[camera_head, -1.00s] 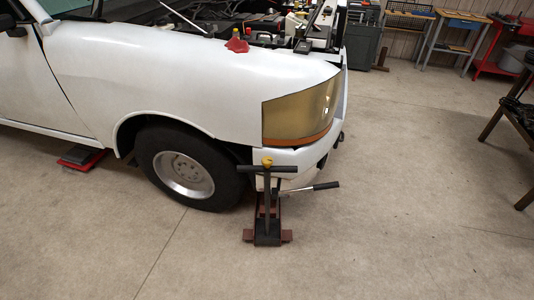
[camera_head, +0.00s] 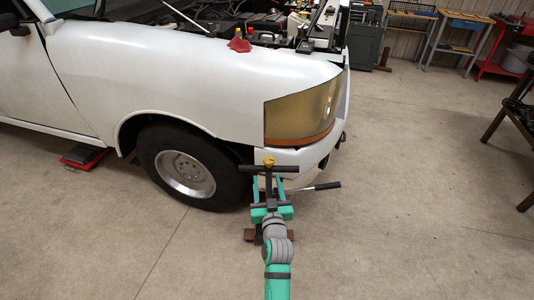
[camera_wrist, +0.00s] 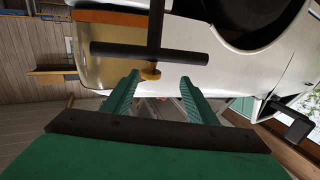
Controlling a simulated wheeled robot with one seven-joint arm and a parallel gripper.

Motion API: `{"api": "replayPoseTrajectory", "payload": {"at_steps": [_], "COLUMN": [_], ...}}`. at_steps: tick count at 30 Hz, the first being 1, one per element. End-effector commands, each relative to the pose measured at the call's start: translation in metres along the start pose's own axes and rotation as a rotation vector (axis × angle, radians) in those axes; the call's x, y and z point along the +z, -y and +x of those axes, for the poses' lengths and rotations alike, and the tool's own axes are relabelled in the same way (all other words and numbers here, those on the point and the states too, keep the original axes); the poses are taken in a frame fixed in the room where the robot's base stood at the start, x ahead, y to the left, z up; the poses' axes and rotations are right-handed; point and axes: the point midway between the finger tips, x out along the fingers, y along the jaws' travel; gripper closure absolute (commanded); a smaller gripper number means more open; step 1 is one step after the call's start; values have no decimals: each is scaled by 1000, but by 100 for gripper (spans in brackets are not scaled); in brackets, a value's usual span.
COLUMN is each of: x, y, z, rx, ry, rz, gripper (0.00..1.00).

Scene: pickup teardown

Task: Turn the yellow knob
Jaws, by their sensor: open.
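The yellow knob (camera_head: 269,160) sits on top of a dark jack with a T-shaped crossbar (camera_head: 285,169), in front of the white truck's headlight. In the wrist view, which looks upside down, the knob (camera_wrist: 151,71) hangs under the dark crossbar (camera_wrist: 180,55). My gripper (camera_head: 268,182) is open, its green fingers near the jack's post, below the knob in the head view. In the wrist view my gripper (camera_wrist: 160,77) has the knob between its fingertips in the picture, nearer the left one. I see no contact; the depth gap is hard to tell.
The white truck (camera_head: 200,80) stands right behind the jack, with its front wheel (camera_head: 185,173) to the left. A jack handle (camera_head: 327,185) sticks out to the right. The floor (camera_head: 420,200) on the right is clear. A workbench (camera_head: 460,20) stands far back.

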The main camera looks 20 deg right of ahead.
Motion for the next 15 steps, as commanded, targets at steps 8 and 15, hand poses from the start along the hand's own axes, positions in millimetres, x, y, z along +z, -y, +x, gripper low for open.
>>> {"api": "replayPoseTrajectory", "payload": {"at_steps": [8, 15], "x": [-23, -24], "y": [-17, -16], "z": [28, 59], "rx": [2, 0], "ry": [-10, -11], "rz": [-21, -22], "gripper": [48, 48]}}
